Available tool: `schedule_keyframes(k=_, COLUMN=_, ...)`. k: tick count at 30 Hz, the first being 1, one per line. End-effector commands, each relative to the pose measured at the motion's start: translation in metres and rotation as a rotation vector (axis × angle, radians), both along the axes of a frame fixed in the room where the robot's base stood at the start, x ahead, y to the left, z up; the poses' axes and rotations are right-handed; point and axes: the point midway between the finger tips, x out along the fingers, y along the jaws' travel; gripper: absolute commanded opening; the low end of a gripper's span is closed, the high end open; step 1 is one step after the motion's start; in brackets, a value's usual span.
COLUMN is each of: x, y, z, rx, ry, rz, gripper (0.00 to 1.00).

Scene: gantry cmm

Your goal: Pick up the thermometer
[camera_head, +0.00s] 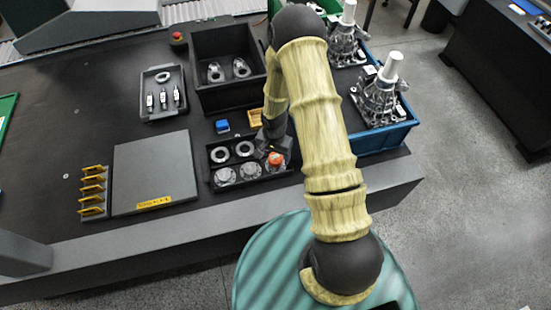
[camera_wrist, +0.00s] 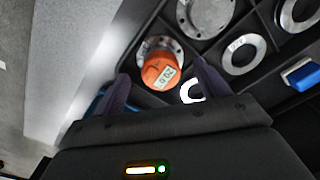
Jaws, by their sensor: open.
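The thermometer (camera_wrist: 160,72) is an orange round device with a small digital display, seen in the wrist view between the tips of my gripper (camera_wrist: 160,84). It sits on a metal flanged part in a compartment of a black divided tray (camera_wrist: 222,57). In the head view the thermometer (camera_head: 275,159) shows at the right side of the tray (camera_head: 211,168). My gripper (camera_head: 268,146) is right above it, partly hidden by my arm. The fingers are open, one on each side of the thermometer; I cannot tell whether they touch it.
Metal rings and flanges fill the tray's other compartments. A black bin (camera_head: 228,96) is farther back. A blue crate (camera_head: 396,136) with metal castings is at right. A grey plate (camera_head: 155,168) lies left.

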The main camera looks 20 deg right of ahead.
Motion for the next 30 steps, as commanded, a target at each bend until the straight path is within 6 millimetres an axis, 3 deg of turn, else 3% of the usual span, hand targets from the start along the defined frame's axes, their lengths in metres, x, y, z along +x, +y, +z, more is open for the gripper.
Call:
schedule_keyframes(k=8, x=0.0, y=-0.001, z=-0.028, rx=0.0, ry=0.001, rz=0.0, gripper=0.74)
schedule_keyframes(k=24, x=0.0, y=-0.001, z=-0.03, rx=0.0, ry=0.0, rz=0.0, gripper=0.74)
schedule_keyframes(k=25, x=0.0, y=-0.001, z=-0.03, rx=0.0, ry=0.0, rz=0.0, gripper=0.72)
schedule_keyframes(k=30, x=0.0, y=-0.001, z=-0.03, rx=0.0, ry=0.0, rz=0.0, gripper=0.39)
